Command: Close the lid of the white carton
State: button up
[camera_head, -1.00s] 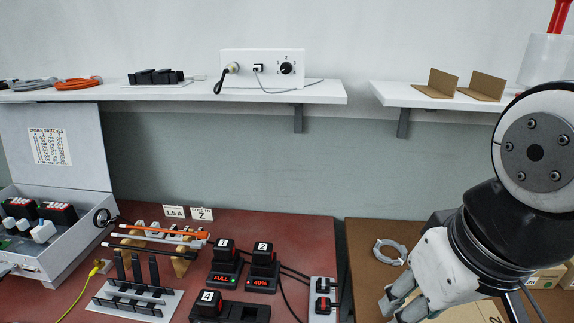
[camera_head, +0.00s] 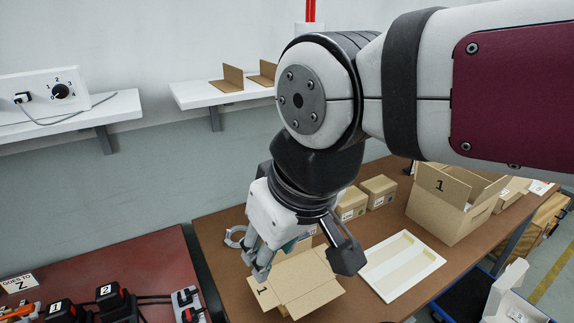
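A white carton (camera_head: 500,305) is at the lower right corner, partly cut off by the picture's edge. An upright white panel rises at its back, and its inside seems to show, so it looks open. My gripper (camera_head: 260,268) points down over the left part of the brown table, far to the left of the white carton. Its fingers are seen from the side, and I cannot tell how far apart they are. Nothing is clearly held in them.
A flat open brown carton (camera_head: 310,296) lies beside my gripper. A shallow white tray (camera_head: 378,288), small brown boxes (camera_head: 378,190) and a large open carton marked 1 (camera_head: 435,212) stand on the brown table (camera_head: 215,225). A blue surface (camera_head: 465,290) lies at the lower right.

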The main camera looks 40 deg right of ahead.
aim_at(513, 276)
jog(key=k+z, duration=0.1)
jog(key=z, duration=1.4)
jog(key=i+j+z, duration=0.1)
jog(key=z, duration=1.1)
jog(key=l, duration=1.2)
jog(key=i+u, duration=0.05)
